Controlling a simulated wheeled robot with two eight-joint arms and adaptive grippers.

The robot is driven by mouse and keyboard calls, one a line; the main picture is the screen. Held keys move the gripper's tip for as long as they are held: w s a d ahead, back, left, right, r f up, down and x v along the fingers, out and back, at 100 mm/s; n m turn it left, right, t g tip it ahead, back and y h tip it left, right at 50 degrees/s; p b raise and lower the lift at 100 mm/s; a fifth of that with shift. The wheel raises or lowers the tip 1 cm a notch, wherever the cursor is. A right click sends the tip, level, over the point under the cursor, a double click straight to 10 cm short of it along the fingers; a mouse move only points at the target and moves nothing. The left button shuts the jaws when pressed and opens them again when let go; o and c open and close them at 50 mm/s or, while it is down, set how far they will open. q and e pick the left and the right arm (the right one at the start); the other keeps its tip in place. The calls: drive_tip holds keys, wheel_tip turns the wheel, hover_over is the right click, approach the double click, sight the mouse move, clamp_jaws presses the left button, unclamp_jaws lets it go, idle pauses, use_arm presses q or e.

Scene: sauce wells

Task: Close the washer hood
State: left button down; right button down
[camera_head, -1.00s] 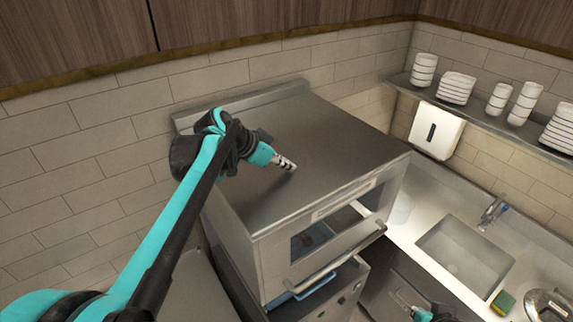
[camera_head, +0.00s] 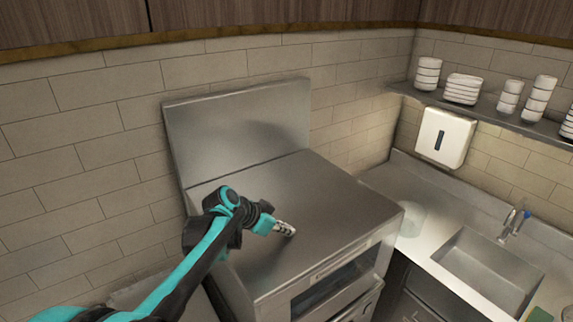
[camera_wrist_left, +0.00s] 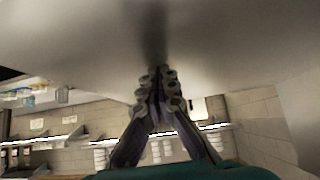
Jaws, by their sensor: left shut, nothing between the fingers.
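The washer hood (camera_head: 315,195) is a grey steel box with a flat top, standing low in front of a tall steel back panel (camera_head: 240,120). Its front has a dark window (camera_head: 330,282), with a bar handle (camera_head: 362,300) near the bottom picture edge. My left gripper (camera_head: 288,230) is shut and empty, its tips at the hood's top, left of its middle; contact seems likely but is not certain. In the left wrist view the closed fingers (camera_wrist_left: 158,85) point at a smooth grey surface. The hood's lower edge is cut off. My right gripper is out of view.
A sink (camera_head: 490,270) with a faucet (camera_head: 513,222) is set in the counter to the right. A white dispenser (camera_head: 443,137) hangs on the tiled wall. A shelf (camera_head: 490,112) above holds stacked white dishes (camera_head: 463,88). Wooden cabinets (camera_head: 250,15) run along the top.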

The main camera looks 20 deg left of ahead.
use_arm(q)
wheel_tip(320, 180, down, 6)
drive_tip(key=b, duration=0.3)
drive_tip(key=shift+r, duration=0.1)
drive_tip(key=shift+f, duration=0.2)
drive_tip(key=shift+s, duration=0.15)
drive_tip(key=shift+f, duration=0.15)
